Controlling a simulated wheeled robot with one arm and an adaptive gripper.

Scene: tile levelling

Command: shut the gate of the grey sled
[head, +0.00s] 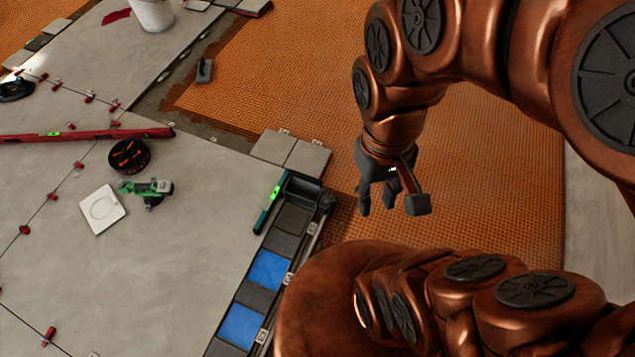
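A dark grey box-like piece (304,190), which looks like the grey sled, sits at the right edge of the pale floor slabs, at the top end of a strip of dark and blue tiles. It is small in view, and I cannot tell which part is its gate or how the gate stands. My gripper (378,205) hangs to the right of it and apart from it, over the orange mat. Its dark fingers are spread, with nothing seen between them.
A green-and-black level (270,203) lies just left of the dark box. The tile strip (268,268) runs down from it. A red level (85,135), a black round tub (129,155), a green tool (147,190) and a white square plate (102,209) lie left.

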